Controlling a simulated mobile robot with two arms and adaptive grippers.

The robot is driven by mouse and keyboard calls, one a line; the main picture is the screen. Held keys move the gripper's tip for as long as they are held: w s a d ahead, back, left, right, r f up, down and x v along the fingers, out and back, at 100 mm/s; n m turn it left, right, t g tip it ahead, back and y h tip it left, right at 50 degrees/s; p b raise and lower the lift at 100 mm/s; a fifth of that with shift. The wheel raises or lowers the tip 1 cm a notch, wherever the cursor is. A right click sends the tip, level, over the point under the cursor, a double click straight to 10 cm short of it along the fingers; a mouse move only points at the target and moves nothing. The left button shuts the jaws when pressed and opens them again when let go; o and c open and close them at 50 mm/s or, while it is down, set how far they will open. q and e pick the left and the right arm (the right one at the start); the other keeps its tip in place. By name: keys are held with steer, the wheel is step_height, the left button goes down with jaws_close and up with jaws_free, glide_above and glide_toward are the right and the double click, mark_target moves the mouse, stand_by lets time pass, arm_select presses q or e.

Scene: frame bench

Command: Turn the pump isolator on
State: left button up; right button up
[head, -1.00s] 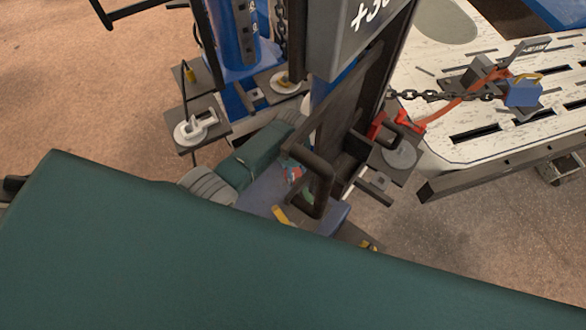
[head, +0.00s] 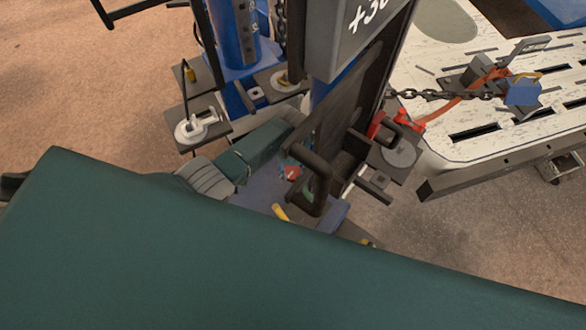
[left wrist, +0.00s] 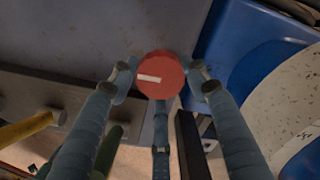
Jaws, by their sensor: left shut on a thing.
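The isolator knob is a round red knob (left wrist: 160,75) with a short white line, in the left wrist view. The line lies nearly level, tilted slightly down to the right. The knob sits in front of a grey panel face (left wrist: 90,35). My left gripper (left wrist: 163,85) is shut on the knob, with blue-grey fingers on its left and right sides and another finger below. In the head view a small red patch (head: 293,172) shows beside my left gripper (head: 285,168), partly hidden by a dark handle. My right gripper is not in view.
A dark handle (head: 312,185) and upright post stand close to my left gripper. A yellow bar (left wrist: 25,130) lies left of the knob. Open floor lies at left.

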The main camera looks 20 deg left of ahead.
mark_target(290, 172)
arm_select(q)
steer(key=shift+s+a+f, duration=0.25)
steer(key=shift+s+a, duration=0.1)
steer(key=shift+a, duration=0.1)
steer(key=o, duration=1.1)
steer(key=shift+o, duration=0.2)
steer(key=shift+w+r, duration=0.15)
steer(key=shift+d, duration=0.1)
steer(key=shift+w+d+r, duration=0.1)
steer(key=shift+w+r, duration=0.05)
steer(key=shift+r, duration=0.4)
step_height(290, 172, up, 11)
steer(key=shift+a, duration=0.2)
